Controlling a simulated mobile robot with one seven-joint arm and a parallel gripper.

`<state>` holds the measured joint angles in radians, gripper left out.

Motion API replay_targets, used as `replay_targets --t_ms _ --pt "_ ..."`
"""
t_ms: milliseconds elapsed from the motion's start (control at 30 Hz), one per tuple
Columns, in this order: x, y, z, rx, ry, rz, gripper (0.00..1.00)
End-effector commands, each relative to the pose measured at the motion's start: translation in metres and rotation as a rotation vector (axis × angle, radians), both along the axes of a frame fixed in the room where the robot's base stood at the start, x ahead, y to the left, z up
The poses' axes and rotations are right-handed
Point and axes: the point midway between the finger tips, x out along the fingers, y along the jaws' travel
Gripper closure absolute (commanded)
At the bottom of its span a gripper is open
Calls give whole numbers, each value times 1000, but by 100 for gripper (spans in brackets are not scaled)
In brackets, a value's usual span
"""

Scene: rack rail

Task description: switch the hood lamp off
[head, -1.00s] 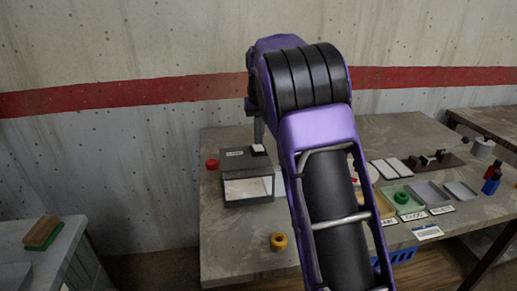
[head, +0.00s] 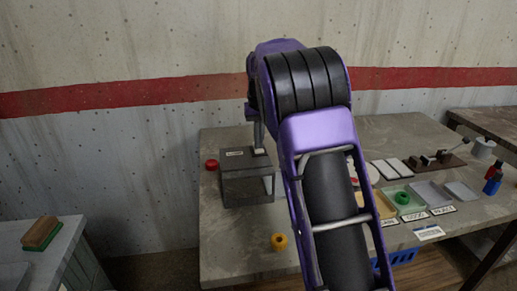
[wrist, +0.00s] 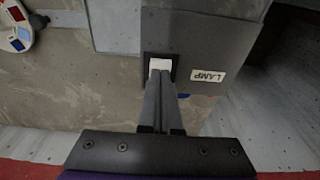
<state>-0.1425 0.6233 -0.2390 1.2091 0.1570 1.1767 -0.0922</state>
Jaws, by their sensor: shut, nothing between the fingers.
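The hood (head: 246,187) is a dark grey box at the back left of the table, and its front opening looks dark. Its top carries a LAMP label (wrist: 208,76) and a white rocker switch (wrist: 160,64) in a dark frame. The switch also shows in the head view (head: 260,151). My gripper (wrist: 160,76) is shut and empty, pointing down with its fingertips at the switch. The tips cover the switch's near edge in the wrist view and appear to touch it.
A side bench with a brown and green block (head: 41,233) stands at the left.

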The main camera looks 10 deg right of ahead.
Motion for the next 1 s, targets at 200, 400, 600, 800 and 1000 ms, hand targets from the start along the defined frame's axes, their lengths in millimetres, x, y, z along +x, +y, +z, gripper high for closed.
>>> replay_targets --t_ms 200,400,600,800,1000 --pt "0 0 10 0 -1 0 100" --pt "0 0 27 1 -1 0 100" --pt "0 0 43 1 -1 0 100" --pt "0 0 59 0 -1 0 100" --pt "0 0 72 0 -1 0 100"
